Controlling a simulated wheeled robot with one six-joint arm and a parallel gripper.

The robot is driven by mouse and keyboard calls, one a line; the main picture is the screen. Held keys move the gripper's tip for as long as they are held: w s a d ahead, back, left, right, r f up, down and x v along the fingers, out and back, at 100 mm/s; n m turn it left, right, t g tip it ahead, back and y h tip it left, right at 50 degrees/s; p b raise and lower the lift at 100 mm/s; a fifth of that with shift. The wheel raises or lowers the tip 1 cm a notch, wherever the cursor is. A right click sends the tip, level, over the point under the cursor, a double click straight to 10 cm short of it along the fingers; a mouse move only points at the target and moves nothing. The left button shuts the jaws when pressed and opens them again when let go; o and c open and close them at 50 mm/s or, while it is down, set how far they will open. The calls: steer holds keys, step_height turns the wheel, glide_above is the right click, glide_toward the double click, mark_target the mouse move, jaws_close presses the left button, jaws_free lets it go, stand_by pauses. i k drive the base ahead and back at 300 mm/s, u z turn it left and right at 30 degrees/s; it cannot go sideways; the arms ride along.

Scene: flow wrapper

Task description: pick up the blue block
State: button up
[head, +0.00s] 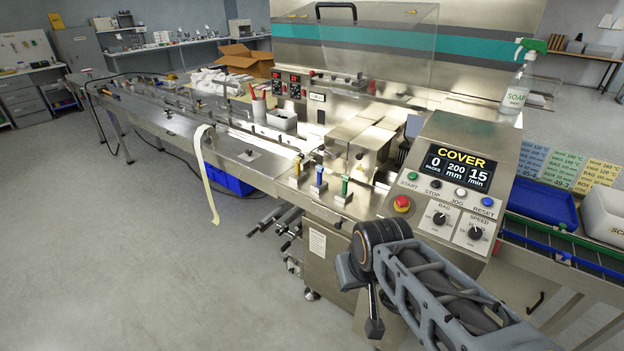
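No loose blue block stands out clearly. The closest match is a small upright blue piece (319,175) on a metal foot at the front of the machine's deck. It stands between a similar yellow piece (298,165) and a green piece (344,187). My arm reaches in from the lower right, in front of the machine and below its control panel. A dark narrow part at its end (374,327) hangs down and may be a finger of my gripper. The fingers cannot be made out clearly, and nothing is seen held. My arm is well apart from the blue piece.
The control panel (455,185) with a red stop button (402,203) rises right of the coloured pieces. A metal guard block (357,150) stands behind them. A blue bin (228,183) is under the conveyor; a blue tray (541,203) is at right. Floor at left is clear.

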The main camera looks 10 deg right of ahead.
mark_target(318, 185)
steer(key=u, duration=0.5)
steer(key=k, duration=1.2)
steer(key=u, duration=0.95)
steer(key=i, duration=2.85)
steer(key=z, duration=1.45)
steer(key=i, duration=0.9)
steer(key=z, duration=1.3)
steer(key=i, duration=0.25)
